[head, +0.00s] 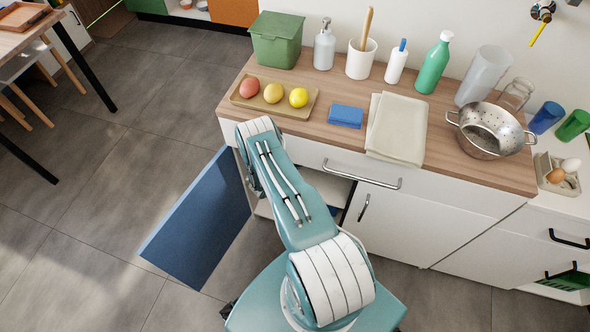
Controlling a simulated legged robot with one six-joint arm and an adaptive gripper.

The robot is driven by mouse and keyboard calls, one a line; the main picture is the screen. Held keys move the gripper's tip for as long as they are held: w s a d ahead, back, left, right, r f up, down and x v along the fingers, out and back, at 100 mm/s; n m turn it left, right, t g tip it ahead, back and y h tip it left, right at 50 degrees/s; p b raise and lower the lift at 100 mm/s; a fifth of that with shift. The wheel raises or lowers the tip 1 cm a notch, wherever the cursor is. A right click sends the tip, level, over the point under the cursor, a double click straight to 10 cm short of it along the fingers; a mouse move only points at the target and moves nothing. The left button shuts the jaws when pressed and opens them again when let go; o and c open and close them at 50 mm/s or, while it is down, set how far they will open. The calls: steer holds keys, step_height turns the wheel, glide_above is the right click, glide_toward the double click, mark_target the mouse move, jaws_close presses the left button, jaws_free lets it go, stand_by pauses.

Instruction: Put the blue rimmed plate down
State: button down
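I cannot make out a blue rimmed plate anywhere in the head view. My gripper is not visible either. My teal and white arm reaches up to the front edge of the wooden counter (350,150) and bends down there, in front of the open cupboard (338,188). The arm hides much of the cupboard's opening, so what is inside is mostly out of sight. I cannot tell whether my gripper holds anything.
The blue cupboard door (200,222) stands open to the left. A tray (240,100) with fruit, a blue sponge (346,116), a folded cloth (397,127) and a colander (488,130) occupy the counter. Several bottles and containers line the wall. The floor (90,235) at left is clear.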

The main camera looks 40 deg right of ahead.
steer(key=shift+w+d+f, duration=0.25)
steer(key=shift+w+f, duration=0.65)
steer(key=shift+f, duration=1.6)
steer(key=shift+f, duration=0.4)
steer(key=shift+f, duration=0.2)
steer(key=c, duration=0.8)
jaws_free()
steer(key=shift+s, duration=0.1)
